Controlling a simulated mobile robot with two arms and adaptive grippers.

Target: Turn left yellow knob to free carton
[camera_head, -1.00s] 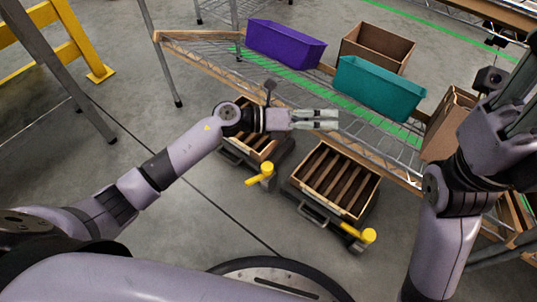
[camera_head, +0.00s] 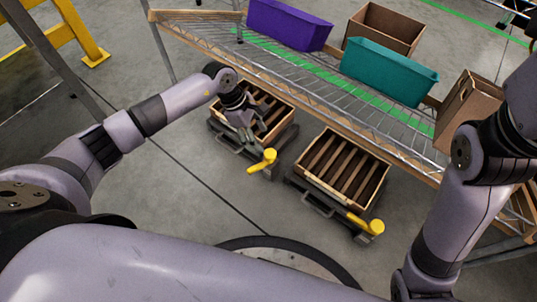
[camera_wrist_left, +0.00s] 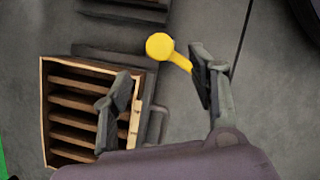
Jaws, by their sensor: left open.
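The left yellow knob (camera_head: 264,160) is a round cap with a lever, at the front corner of the left carton's holder. It also shows in the left wrist view (camera_wrist_left: 160,46). The left carton (camera_head: 281,106) is an open, slatted wooden box, tilted in its dark holder.
A second slatted carton (camera_head: 347,168) with its own yellow knob (camera_head: 370,224) stands to the right. Behind is a wire shelf (camera_head: 290,80) with a purple bin (camera_head: 288,24), a teal bin (camera_head: 388,72) and brown boxes (camera_head: 384,28). The floor in front is clear.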

